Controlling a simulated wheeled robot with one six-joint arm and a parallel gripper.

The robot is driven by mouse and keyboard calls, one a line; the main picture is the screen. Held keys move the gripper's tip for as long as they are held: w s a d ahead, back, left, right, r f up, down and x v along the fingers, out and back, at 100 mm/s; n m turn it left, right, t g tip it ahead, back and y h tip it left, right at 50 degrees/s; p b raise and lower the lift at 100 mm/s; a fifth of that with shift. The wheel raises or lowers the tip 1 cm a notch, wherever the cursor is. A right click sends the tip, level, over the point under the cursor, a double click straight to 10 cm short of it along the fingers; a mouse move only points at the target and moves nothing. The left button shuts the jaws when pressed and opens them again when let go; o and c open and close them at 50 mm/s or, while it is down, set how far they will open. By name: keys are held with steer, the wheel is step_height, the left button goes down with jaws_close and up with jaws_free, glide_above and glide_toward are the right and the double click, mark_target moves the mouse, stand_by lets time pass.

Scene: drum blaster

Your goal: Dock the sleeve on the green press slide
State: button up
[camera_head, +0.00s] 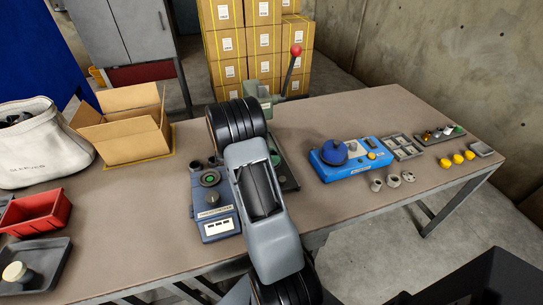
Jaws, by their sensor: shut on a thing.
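The green press (258,92) stands near the back edge of the table, with a lever ending in a red knob (296,50). A dark green base part (288,172) shows just right of my arm. My arm's grey link and black joints cover most of the press's lower area, so I cannot make out the slide. My gripper is hidden behind my arm. I see no sleeve that I can identify for sure. Small grey ring-like parts (393,180) lie on the table to the right.
A blue-grey control box (213,205) stands left of my arm. A blue unit with a round dome (335,155), grey trays (403,147) and yellow pieces (457,158) are at right. A cardboard box (125,140), white bag (40,145) and red bin (35,212) are at left.

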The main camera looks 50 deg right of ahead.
steer(key=shift+f, duration=0.2)
steer(key=o, duration=0.8)
steer(key=shift+p+v, duration=1.95)
steer(key=shift+v, duration=3.6)
